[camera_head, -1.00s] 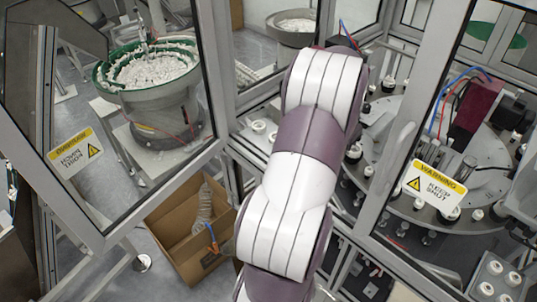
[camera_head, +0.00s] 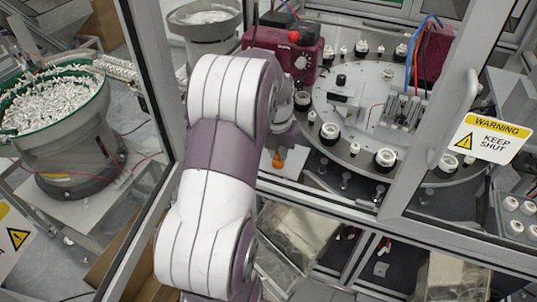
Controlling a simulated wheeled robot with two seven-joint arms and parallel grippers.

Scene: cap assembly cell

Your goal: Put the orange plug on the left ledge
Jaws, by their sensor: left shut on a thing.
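The orange plug (camera_head: 278,161) shows small just below the end of my left arm, over the pale left ledge (camera_head: 298,172) at the near left corner of the machine. My left gripper (camera_head: 280,150) is shut on the plug; its fingers are small and mostly hidden by my own wrist and forearm. The plug looks upright. I cannot tell whether its bottom touches the ledge or hangs just above it. My right gripper is out of view.
A round turntable (camera_head: 355,110) with several black-and-white fixtures lies right of my gripper. A dark red unit (camera_head: 285,48) stands behind my arm. A framed glass door with a warning sign (camera_head: 487,139) is at right. A bowl feeder (camera_head: 55,110) stands at left.

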